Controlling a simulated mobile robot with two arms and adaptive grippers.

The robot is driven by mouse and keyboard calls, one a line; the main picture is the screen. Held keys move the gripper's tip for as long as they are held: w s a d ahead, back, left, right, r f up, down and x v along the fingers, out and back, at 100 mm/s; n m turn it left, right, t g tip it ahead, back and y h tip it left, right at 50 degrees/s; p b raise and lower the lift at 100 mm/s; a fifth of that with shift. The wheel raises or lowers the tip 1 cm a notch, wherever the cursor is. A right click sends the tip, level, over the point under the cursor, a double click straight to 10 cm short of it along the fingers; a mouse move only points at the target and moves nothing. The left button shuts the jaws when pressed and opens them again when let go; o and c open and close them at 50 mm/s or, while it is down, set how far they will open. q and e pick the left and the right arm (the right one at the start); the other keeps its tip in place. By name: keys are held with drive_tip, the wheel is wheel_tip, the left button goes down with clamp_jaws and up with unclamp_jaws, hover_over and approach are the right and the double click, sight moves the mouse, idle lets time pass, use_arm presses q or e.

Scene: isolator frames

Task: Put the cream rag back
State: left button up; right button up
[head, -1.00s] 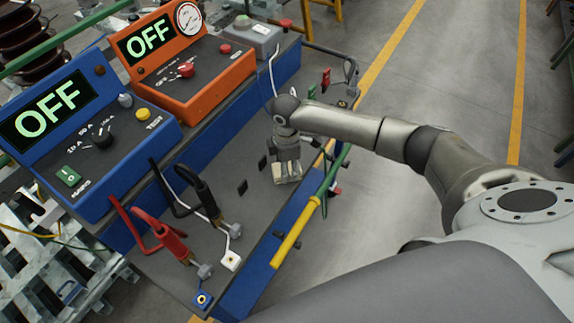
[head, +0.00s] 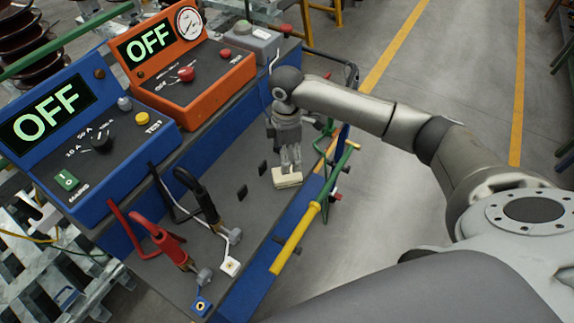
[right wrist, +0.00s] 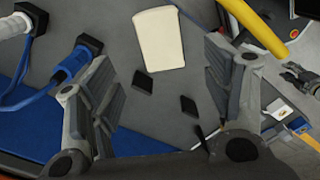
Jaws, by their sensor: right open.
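The cream rag (head: 287,178) lies as a small folded block on the grey bench top, near its right edge. It also shows in the right wrist view (right wrist: 159,38), beyond and between the fingertips. My right gripper (head: 290,162) is just above the rag in the head view, with its fingers pointing down. In the right wrist view its two fingers (right wrist: 150,85) are spread apart with nothing between them.
Two black tabs (head: 242,190) stand on the grey bench top (head: 215,270) left of the rag. Red and black clamps (head: 170,240) with cables are at the front left. A yellow and green pole (head: 295,238) runs along the right edge. Blue (head: 95,150) and orange (head: 190,80) testers read OFF.

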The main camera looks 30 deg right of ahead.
drive_tip(key=shift+r, duration=1.85)
